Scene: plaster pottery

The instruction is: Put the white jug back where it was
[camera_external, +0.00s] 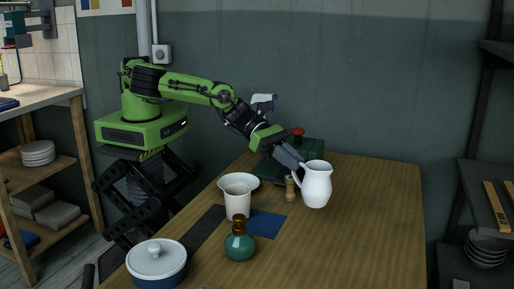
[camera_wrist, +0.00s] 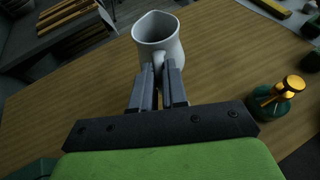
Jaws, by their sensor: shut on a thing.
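The white jug (camera_external: 317,184) is upright at the right side of the wooden table in the external view. My gripper (camera_external: 297,166) reaches it from the left and is shut on its handle. In the wrist view the jug (camera_wrist: 158,40) is just beyond the fingertips of my gripper (camera_wrist: 160,76), with the handle between them. I cannot tell whether the jug's base touches the table. A blue square (camera_external: 266,223) and a dark strip (camera_external: 205,228) lie flat on the table to the left of the jug.
A teal bottle (camera_external: 240,246) and a lidded pot (camera_external: 157,264) are nearer the front. The table (camera_external: 370,215) is clear at right.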

